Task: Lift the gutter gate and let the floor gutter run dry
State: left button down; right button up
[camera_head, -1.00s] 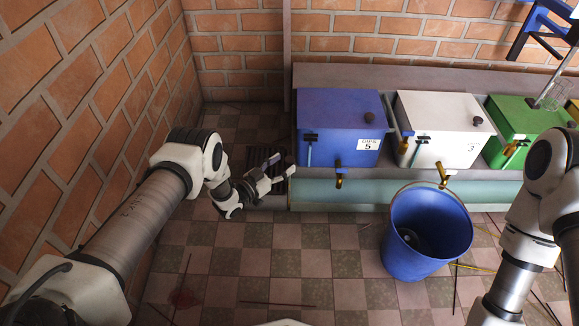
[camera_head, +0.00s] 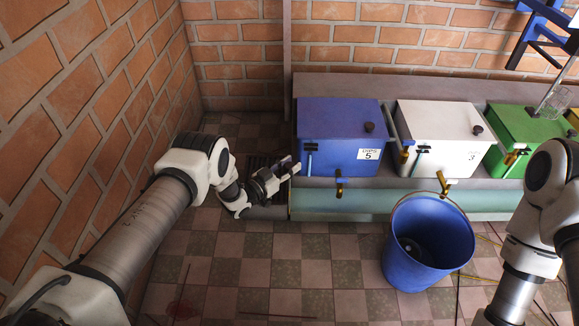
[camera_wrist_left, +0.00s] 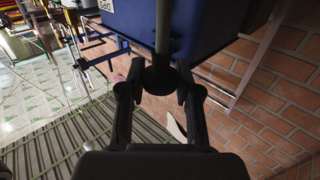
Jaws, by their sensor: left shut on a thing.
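The gutter (camera_head: 370,202) is a long channel with a teal surface, running along the floor below the colored boxes. In the left wrist view my left gripper (camera_wrist_left: 160,95) is shut on a dark round knob (camera_wrist_left: 160,75) with a grey rod, which looks like the handle of the gutter gate. The gate's plate is hidden, so I cannot tell how high it stands. My right arm shows at the right edge of the head view; its gripper is out of frame.
A blue box (camera_head: 335,130), a white box (camera_head: 438,140) and a green box (camera_head: 520,128) with taps stand behind the gutter. A blue bucket (camera_head: 415,270) stands in front of it. Thin sticks lie on the tiles. Brick walls close the left and back.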

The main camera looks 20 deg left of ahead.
pick_arm(q)
notch_tip(320, 180, up, 3)
jog(key=shift+p, duration=0.5)
jog(key=shift+f, duration=0.2)
jog(key=c, duration=0.8)
grip_release()
pick_arm(e)
jog(key=shift+r, duration=0.95)
pick_arm(q)
jog(key=v, duration=1.2)
